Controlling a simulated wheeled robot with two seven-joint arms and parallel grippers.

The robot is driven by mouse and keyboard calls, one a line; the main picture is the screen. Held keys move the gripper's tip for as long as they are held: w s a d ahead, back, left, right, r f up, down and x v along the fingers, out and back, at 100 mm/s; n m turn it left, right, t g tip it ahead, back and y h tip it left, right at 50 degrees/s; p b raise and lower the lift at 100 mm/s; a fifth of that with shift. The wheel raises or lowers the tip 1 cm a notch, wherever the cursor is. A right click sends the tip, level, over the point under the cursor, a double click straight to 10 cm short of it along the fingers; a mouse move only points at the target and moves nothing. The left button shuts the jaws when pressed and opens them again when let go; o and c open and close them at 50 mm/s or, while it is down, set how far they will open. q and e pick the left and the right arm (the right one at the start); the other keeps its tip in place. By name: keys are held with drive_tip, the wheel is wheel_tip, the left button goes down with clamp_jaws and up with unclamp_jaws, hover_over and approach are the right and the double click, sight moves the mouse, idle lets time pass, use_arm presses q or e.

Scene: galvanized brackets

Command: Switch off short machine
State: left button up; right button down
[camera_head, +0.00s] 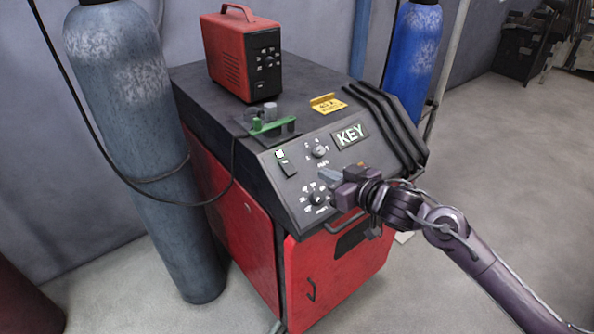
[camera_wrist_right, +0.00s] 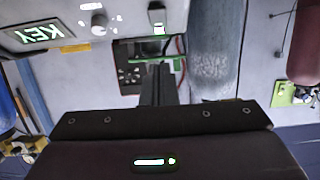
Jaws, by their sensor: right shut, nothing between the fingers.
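A red and black machine (camera_head: 330,215) stands on the floor, with a sloping dark panel marked KEY. A rocker switch (camera_head: 286,163) with a pale lit part sits at the panel's upper left. It also shows at the top of the right wrist view (camera_wrist_right: 157,20). A smaller red machine (camera_head: 228,55) with a knobbed black front stands on top. My right gripper (camera_head: 327,175) is shut and empty in front of the panel, right of the switch and near the lower knob. Its closed fingers show in the wrist view (camera_wrist_right: 158,82). My left gripper is out of view.
Two panel knobs (camera_head: 319,151) (camera_head: 317,197) lie close to the gripper. A green clamp (camera_head: 272,124) and a yellow tag (camera_head: 327,104) are on the machine's top. Gas cylinders stand left (camera_head: 130,110) and behind (camera_head: 412,55).

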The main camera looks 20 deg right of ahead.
drive_tip(key=shift+w, duration=0.1)
drive_tip(key=p, duration=0.3)
approach(288, 167)
drive_tip(key=w+a+r, duration=0.1)
drive_tip(key=w+r, duration=0.1)
drive_tip(key=w, duration=0.1)
drive_tip(key=shift+w+a+f, duration=0.2)
drive_tip(key=shift+w+f, duration=0.2)
drive_tip(key=shift+f, duration=0.1)
drive_tip(key=shift+w+a+f, duration=0.2)
drive_tip(key=shift+w+f, duration=0.15)
drive_tip(key=shift+f, duration=0.1)
drive_tip(key=shift+w+a+f+p, duration=0.1)
drive_tip(key=shift+w+f+p, duration=0.3)
drive_tip(key=shift+f, duration=0.4)
